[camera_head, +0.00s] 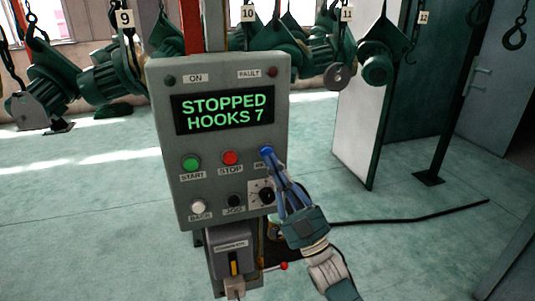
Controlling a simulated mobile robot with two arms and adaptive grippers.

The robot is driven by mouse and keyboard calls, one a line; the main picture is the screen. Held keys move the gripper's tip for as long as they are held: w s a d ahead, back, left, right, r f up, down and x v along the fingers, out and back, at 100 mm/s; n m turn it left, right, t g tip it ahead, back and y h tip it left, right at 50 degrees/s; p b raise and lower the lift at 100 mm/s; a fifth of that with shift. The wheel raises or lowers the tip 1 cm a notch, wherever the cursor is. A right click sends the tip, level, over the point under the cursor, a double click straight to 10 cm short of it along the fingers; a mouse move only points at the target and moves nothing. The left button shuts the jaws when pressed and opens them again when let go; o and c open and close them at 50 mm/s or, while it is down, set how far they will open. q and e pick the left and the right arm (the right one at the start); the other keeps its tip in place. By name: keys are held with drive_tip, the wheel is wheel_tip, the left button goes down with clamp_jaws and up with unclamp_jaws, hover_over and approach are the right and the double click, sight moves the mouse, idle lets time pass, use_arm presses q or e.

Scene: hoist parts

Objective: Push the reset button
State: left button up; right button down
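A grey control panel (180,120) stands upright in the middle of the head view. Its display (224,108) reads "STOPPED HOOKS 7". The blue reset button (266,151) is at the right end of the upper button row, above a label partly covered by my fingers. My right gripper (270,163) comes from the lower right, its fingers drawn together and empty. Its tips are at the button's lower edge; I cannot tell whether they touch it. My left gripper is not in view.
A green start button (191,163) and red stop button (230,157) sit left of the reset button. Below are a white back button (198,206), a black jog button (234,200) and a dial (264,193). Green hoist parts (110,80) hang behind. A cable (420,217) crosses the floor.

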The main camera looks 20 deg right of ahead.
drive_tip(key=shift+w, duration=0.15)
drive_tip(key=shift+w, duration=0.3)
drive_tip(key=shift+w+b, duration=0.35)
drive_tip(key=shift+b, duration=0.15)
idle(0.5)
idle(0.3)
drive_tip(key=shift+s+p, duration=0.4)
drive_tip(key=shift+s, duration=0.45)
drive_tip(key=s+p, duration=0.1)
drive_tip(key=s, duration=0.4)
drive_tip(key=shift+d+p, duration=0.1)
drive_tip(key=shift+p, duration=0.3)
